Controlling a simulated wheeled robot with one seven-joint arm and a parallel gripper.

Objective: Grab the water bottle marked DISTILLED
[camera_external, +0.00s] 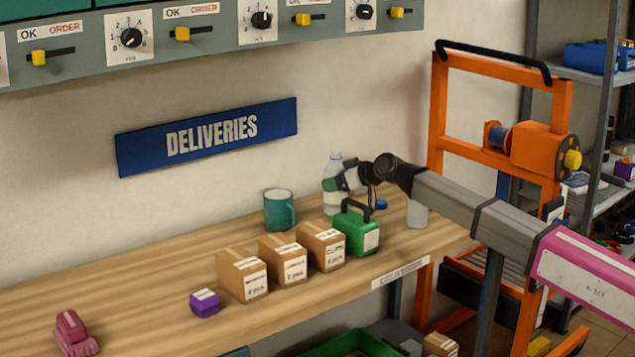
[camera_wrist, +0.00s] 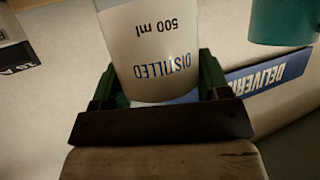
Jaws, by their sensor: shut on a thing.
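The water bottle (camera_external: 334,166) is clear and whitish and stands upright at the back of the wooden table, behind the green case. In the wrist view the bottle (camera_wrist: 152,45) shows the words DISTILLED and 500 ml upside down. My gripper (camera_external: 342,184) reaches in from the right. Its green fingers in the wrist view (camera_wrist: 157,85) lie on both sides of the bottle and are shut on it.
A green case (camera_external: 357,233) with a black handle stands just in front. A teal mug (camera_external: 279,210) is to the left. Several cardboard boxes (camera_external: 284,260) and a purple block (camera_external: 204,303) are nearer. A whitish container (camera_external: 417,213) stands to the right under my arm.

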